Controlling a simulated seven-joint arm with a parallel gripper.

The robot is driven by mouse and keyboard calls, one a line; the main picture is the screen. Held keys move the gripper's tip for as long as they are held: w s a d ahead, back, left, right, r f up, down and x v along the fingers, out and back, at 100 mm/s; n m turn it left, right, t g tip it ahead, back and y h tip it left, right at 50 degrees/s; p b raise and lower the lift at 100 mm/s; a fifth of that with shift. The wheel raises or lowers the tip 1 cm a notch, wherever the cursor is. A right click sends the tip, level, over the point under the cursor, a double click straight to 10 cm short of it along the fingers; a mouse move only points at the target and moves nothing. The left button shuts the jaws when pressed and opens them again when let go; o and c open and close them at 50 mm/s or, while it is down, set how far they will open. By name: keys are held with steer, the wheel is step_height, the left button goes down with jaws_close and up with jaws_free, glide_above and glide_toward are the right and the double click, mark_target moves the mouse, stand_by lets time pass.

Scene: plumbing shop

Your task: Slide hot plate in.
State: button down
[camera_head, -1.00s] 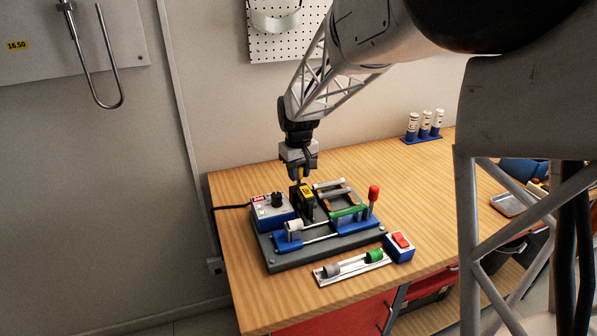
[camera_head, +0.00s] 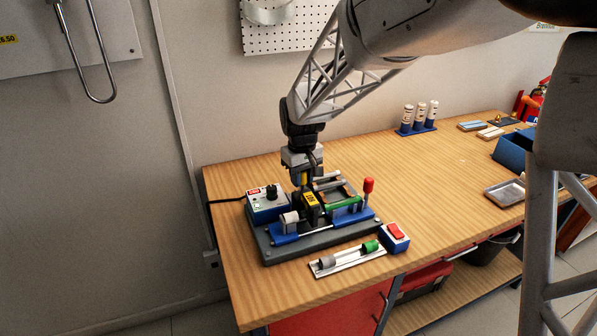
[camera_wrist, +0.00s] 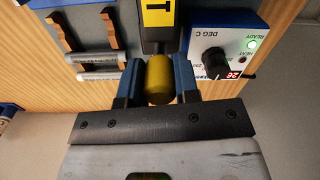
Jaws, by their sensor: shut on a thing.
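The hot plate (camera_head: 310,199) is a black upright plate with a yellow label. My gripper (camera_head: 303,182) is above and behind it. In the wrist view my gripper (camera_wrist: 158,82) is shut on the plate's yellow handle (camera_wrist: 159,78), and the label (camera_wrist: 158,14) shows beyond it. In the head view the plate stands between a white pipe end (camera_head: 289,218) on the left and a green pipe (camera_head: 344,203) on the right, both in blue clamps on a dark grey base (camera_head: 277,254). Whether it touches either pipe, or sits lined up with them, I cannot tell.
A blue control box (camera_head: 265,204) with a dial stands left of the plate. A red-topped lever (camera_head: 368,187) rises at the right. A brown rack (camera_head: 331,187) with grey rods is behind. A red-switch box (camera_head: 395,237) and pipe sample strip (camera_head: 347,259) lie in front.

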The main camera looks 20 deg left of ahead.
steer(key=shift+s+d, duration=0.15)
steer(key=shift+s, duration=0.05)
steer(key=c, duration=0.8)
jaws_free()
steer(key=shift+c, duration=0.2)
steer(key=shift+r, duration=0.1)
steer(key=shift+r, duration=3.8)
